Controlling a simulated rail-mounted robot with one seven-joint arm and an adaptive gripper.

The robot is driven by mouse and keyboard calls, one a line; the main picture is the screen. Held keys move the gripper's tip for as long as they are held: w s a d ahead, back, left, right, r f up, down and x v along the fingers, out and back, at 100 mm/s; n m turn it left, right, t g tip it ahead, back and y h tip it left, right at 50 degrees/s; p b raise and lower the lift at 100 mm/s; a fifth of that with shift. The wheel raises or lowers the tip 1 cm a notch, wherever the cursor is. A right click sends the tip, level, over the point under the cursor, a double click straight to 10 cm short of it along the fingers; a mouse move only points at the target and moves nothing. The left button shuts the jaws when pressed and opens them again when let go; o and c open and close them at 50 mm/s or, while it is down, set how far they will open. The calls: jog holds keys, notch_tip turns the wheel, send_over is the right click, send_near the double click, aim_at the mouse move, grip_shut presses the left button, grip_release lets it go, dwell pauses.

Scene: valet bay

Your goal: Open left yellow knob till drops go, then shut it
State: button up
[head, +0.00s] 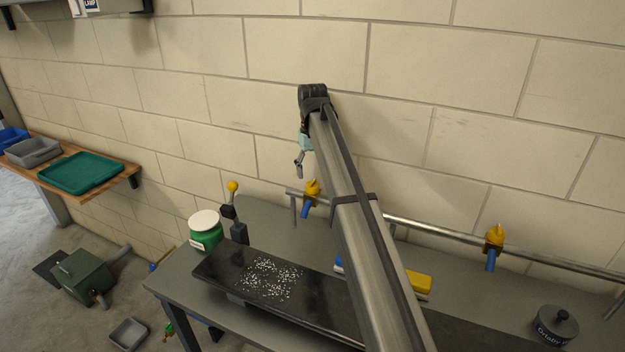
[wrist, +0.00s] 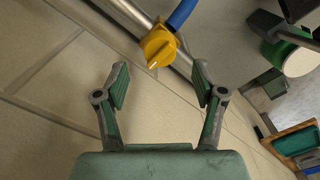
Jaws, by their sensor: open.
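The left yellow knob (head: 312,187) sits on a metal pipe (head: 440,236) along the wall, with a blue spout below it. My gripper (head: 299,170) is up by the wall, above and slightly left of this knob in the head view. In the wrist view my gripper (wrist: 161,82) is open and empty. The yellow knob (wrist: 157,46), with a pale line on its face, lies just beyond the fingertips, roughly centred between them and apart from them. White drops (head: 270,279) are spread over the left part of a dark panel (head: 216,263).
A second yellow knob (head: 495,238) is farther right on the pipe. A lever with a yellow ball (head: 233,186) and a green jar with a white lid (head: 205,230) stand left. A yellow block (head: 418,283) and a dark lidded pot (head: 556,325) are on the bench.

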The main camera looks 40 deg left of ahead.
aim_at(312, 181)
jog(key=shift+f+p, duration=0.5)
jog(key=shift+f, duration=2.05)
jog(key=c, duration=1.1)
